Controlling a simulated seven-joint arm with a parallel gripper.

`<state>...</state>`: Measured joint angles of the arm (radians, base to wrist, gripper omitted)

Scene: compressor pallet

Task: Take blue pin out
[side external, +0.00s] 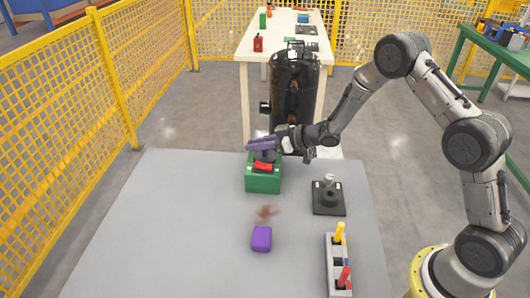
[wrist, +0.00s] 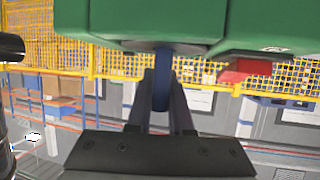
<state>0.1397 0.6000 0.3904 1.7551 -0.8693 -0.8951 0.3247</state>
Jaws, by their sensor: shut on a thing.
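The green box (side external: 263,184) stands near the far edge of the grey table, with a red part (side external: 264,166) at its top. The box also fills the top of the wrist view (wrist: 180,15), upside down, with the red part (wrist: 245,70) to the right. My gripper (side external: 262,144) is level just above the box, pointing left. In the wrist view its two fingers (wrist: 161,85) are shut on the blue pin (wrist: 161,82). The pin's far end meets the dark underside-looking face of the box; I cannot tell how deep it sits. The pin is hidden in the side view.
A black plate with a knob (side external: 328,198) lies right of the box. A grey rack (side external: 338,285) with yellow and red pins stands at the front right. A purple block (side external: 261,239) and a brownish patch (side external: 267,212) are in front. A black tank (side external: 294,90) stands behind. The table's left is clear.

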